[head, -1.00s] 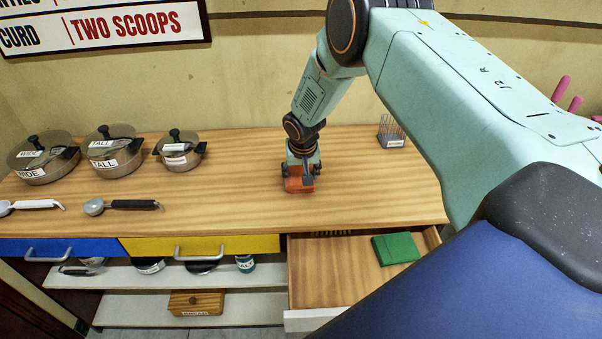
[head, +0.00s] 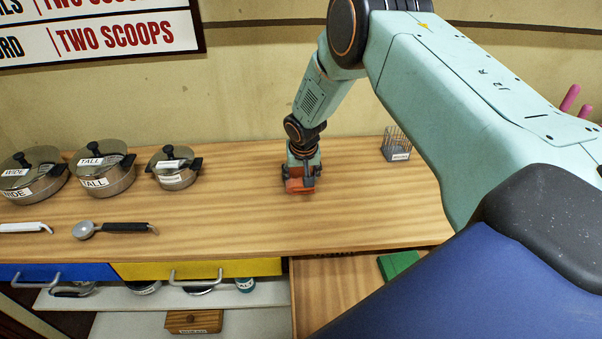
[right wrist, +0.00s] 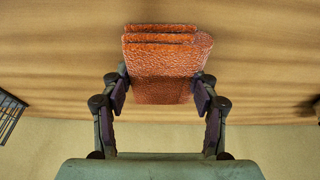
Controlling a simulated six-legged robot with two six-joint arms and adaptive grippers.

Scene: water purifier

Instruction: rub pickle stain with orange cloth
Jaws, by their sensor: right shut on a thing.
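My right gripper (head: 301,177) is shut on the folded orange cloth (head: 296,186), low over the wooden counter (head: 250,220) near its middle. In the right wrist view the cloth (right wrist: 160,65) sits between the two fingers of the gripper (right wrist: 160,88), with its folded layers at the top. The cloth appears to be at the counter surface, but I cannot tell whether it is pressed on it. No pickle stain is visible; it may be hidden under the cloth. My left gripper is out of view.
Several lidded pots (head: 104,170) and a dark-handled ladle (head: 108,228) are on the counter's left. A wire basket (head: 397,146) stands at the back right. The counter around the gripper is clear.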

